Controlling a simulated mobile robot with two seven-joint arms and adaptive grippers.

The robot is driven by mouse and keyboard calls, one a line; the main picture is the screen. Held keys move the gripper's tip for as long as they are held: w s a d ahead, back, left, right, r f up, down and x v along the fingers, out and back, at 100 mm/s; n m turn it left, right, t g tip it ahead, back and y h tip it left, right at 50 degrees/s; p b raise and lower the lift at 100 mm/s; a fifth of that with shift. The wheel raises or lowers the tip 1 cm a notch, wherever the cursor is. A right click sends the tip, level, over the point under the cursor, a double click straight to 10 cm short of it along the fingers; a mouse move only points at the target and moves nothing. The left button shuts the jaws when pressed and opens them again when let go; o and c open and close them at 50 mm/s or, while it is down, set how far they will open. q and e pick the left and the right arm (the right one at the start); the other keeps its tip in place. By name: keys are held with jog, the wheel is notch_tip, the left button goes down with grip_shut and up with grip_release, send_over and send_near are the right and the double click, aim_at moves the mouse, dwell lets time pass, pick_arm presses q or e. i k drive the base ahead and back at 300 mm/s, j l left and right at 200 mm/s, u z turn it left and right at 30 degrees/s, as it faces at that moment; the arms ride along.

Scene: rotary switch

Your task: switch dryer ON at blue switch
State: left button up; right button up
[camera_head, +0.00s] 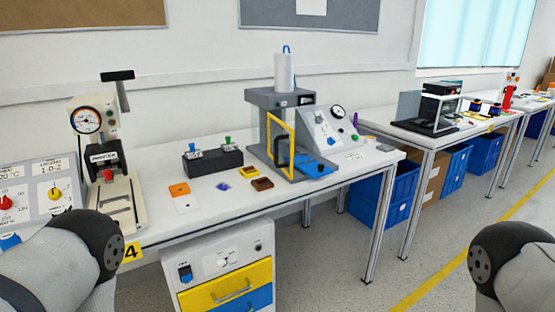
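A white cabinet (192,307) with a yellow drawer (228,284) and a blue drawer (255,300) stands under the front of the table. The switch's position and the panel's lettering are too small to read. A blue knob (9,240) also shows at the far left, partly hidden by my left arm. I cannot tell which part is the dryer. Only links of my two arms show at the lower corners; neither gripper is in view.
A control panel (42,185) stands at left. Floor (330,270) right of the cabinet is clear.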

aim_at(186, 273)
jog(key=k+j, duration=0.1)
jog(key=j, duration=0.35)
jog(key=k+j+u, duration=0.1)
jog(key=j, duration=0.35)
jog(key=k+j, duration=0.1)
jog(key=j, duration=0.35)
